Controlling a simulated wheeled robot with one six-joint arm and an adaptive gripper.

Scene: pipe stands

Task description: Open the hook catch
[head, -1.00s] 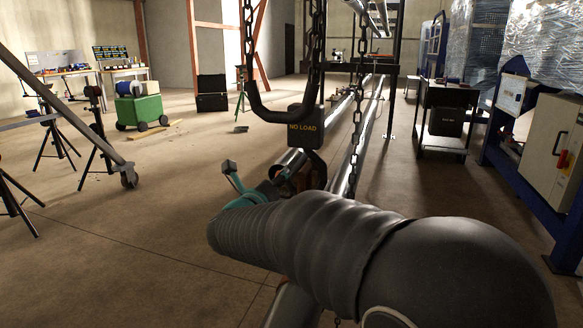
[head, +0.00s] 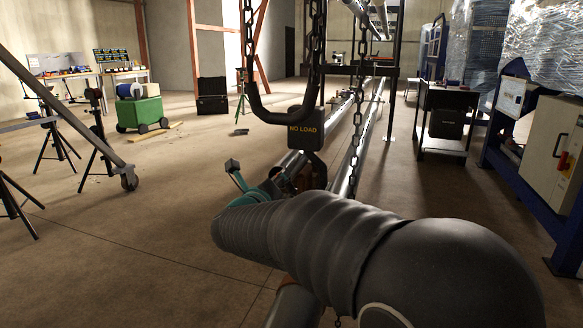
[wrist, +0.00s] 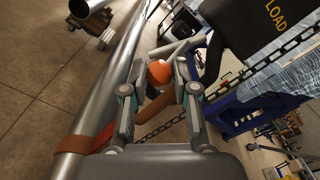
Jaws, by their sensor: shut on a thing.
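The black hook block (head: 306,128) marked NO LOAD hangs on chains in the head view. The hook (head: 312,172) below it is partly hidden by my arm. In the wrist view the block (wrist: 262,22) is at the upper right, and a brown curved part of the hook (wrist: 182,107) passes behind my fingers. An orange catch (wrist: 159,72) sits between my fingertips. My gripper (wrist: 160,66) is shut on this orange catch, with one finger on each side. How far the catch stands open cannot be told.
A long steel pipe (wrist: 98,92) with a brown band runs close left of my gripper in the wrist view. A slack chain (head: 355,150) hangs right of the block. A black cart (head: 446,118) and blue cabinet frame stand right.

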